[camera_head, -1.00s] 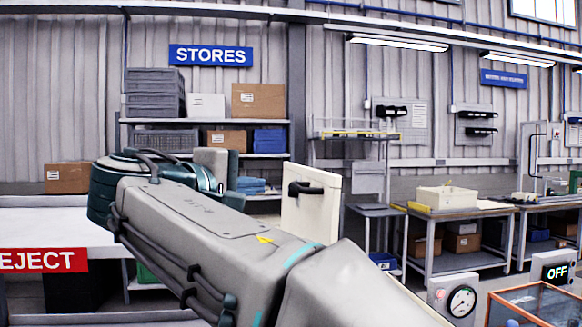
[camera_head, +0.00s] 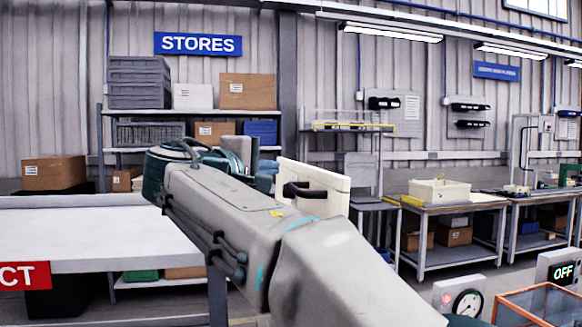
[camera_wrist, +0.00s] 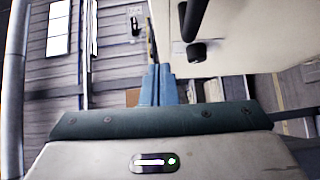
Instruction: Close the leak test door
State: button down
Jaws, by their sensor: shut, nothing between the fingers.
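The leak test door looks to be the cream panel (camera_head: 333,184) with a black bar handle (camera_head: 303,190) in the middle of the head view. It stands upright, its lower part hidden behind my arm. In the wrist view the cream panel (camera_wrist: 255,40) fills the upper right, with the black handle (camera_wrist: 194,35) sticking out from it. My gripper's blue fingers (camera_wrist: 160,84) are together and empty, to the left of and below the handle in that picture. They look apart from the handle.
A white table (camera_head: 90,230) with a red sign is at the left. A gauge box (camera_head: 459,300), an "OFF" display (camera_head: 560,270) and an orange-framed clear case (camera_head: 540,303) are at the lower right. Shelves and benches stand farther back.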

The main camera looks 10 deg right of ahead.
aim_at(303, 168)
jog(key=shift+w+d+f, duration=0.1)
jog(key=shift+w+d, duration=0.1)
jog(key=shift+d, duration=1.05)
jog(key=shift+w+d, duration=0.2)
jog(key=shift+d, duration=1)
